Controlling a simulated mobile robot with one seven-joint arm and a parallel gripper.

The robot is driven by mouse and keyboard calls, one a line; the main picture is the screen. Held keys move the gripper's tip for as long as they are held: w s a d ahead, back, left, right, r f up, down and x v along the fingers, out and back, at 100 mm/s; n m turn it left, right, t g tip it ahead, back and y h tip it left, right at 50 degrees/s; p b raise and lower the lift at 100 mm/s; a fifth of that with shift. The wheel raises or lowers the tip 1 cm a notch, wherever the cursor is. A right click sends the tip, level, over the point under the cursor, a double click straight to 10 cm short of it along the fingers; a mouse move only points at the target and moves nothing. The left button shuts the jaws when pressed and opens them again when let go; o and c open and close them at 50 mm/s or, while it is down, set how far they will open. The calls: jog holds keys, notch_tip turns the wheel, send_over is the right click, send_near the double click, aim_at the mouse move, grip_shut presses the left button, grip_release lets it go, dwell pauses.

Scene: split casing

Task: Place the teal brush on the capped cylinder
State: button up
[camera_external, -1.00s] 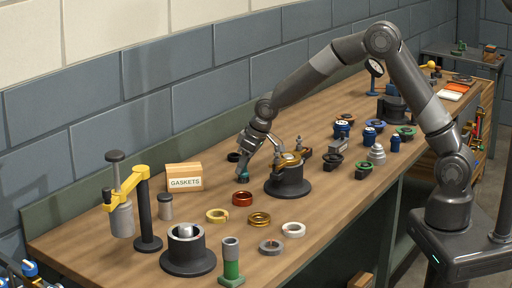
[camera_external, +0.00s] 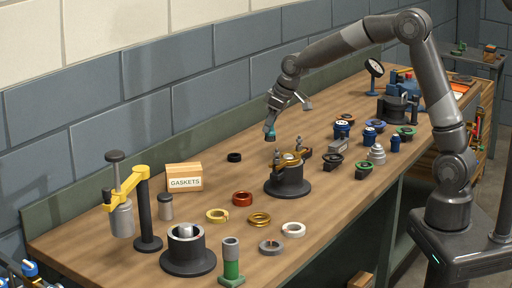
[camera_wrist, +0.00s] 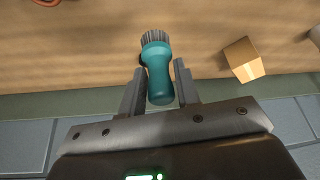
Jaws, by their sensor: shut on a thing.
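The teal brush (camera_wrist: 158,72) is between the two fingers of my gripper (camera_wrist: 158,90), with its grey bristles pointing away from the palm. In the external view, my gripper (camera_external: 272,122) is shut on the teal brush (camera_external: 270,132) and holds it in the air, above and a little left of the clamp fixture as seen there. A small grey cylinder with a dark cap (camera_external: 165,207) stands upright at the left, in front of the gaskets box and well apart from the brush. It looks like the capped cylinder.
The gaskets box (camera_external: 184,178) stands near the wall; a tan box also shows in the wrist view (camera_wrist: 244,60). A yellow-armed stand (camera_external: 148,215) rises left of the capped cylinder. The clamp fixture (camera_external: 288,182) and several rings (camera_external: 242,198) occupy the middle bench.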

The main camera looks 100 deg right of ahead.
jog(key=shift+s+d+r, duration=0.1)
jog(key=shift+s+r, duration=0.05)
jog(key=shift+s, duration=0.05)
jog(key=shift+w, duration=0.1)
jog(key=w+a+r, duration=0.2)
jog(key=w+a, duration=0.3)
jog(key=w, duration=0.4)
jog(key=w+a+r+n, duration=0.1)
jog(key=w+a+r, duration=0.2)
jog(key=w+a, duration=0.45)
jog(key=w+a+r, duration=0.2)
jog(key=w+a, duration=0.1)
jog(key=w, duration=0.8)
send_over(164, 195)
jog(key=shift+f, duration=5.35)
jog(key=shift+f, duration=0.15)
jog(key=o, duration=1)
